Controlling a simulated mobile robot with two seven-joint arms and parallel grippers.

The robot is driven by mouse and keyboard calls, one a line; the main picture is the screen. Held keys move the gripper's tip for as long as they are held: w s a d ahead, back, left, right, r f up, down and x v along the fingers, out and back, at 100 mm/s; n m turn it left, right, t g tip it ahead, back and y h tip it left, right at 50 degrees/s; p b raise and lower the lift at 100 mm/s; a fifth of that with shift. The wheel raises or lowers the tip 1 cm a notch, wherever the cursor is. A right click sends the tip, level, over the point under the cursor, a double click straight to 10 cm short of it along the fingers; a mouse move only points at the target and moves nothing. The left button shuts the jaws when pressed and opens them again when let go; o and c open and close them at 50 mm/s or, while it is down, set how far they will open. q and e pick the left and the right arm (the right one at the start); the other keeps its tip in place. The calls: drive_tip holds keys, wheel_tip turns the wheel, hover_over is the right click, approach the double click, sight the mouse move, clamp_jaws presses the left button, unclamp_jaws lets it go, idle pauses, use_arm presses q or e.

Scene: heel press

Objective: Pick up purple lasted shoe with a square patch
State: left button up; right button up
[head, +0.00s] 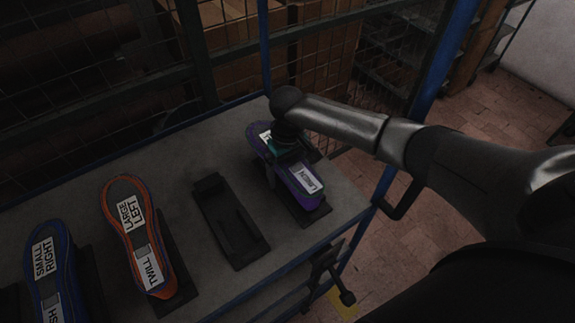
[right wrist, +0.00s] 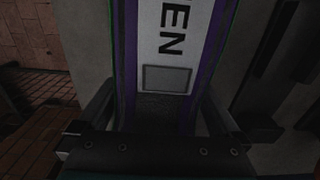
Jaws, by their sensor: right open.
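The purple lasted shoe (head: 311,198) sits on a dark holder at the right end of the grey table, with white labels on its top. In the right wrist view the shoe (right wrist: 187,100) shows a square grey patch on a white label ending in "EN". My right gripper (head: 284,163) is over the middle of the shoe and hides part of it. In the right wrist view its open fingers (right wrist: 158,112) stand on either side of the shoe; whether they touch it I cannot tell. My left gripper is not in view.
An empty black holder (head: 233,225) lies left of the purple shoe. An orange shoe (head: 136,235) marked "LARGE LEFT" and "TWILL" and a blue shoe (head: 62,265) marked "SMALL RIGHT" stand further left. A wire mesh fence (head: 100,85) with blue posts runs behind the table.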

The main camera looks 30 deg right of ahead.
drive_tip(key=shift+c, duration=0.4)
clamp_jaws()
idle(0.4)
drive_tip(key=shift+w+r, duration=0.1)
drive_tip(key=shift+r, duration=0.05)
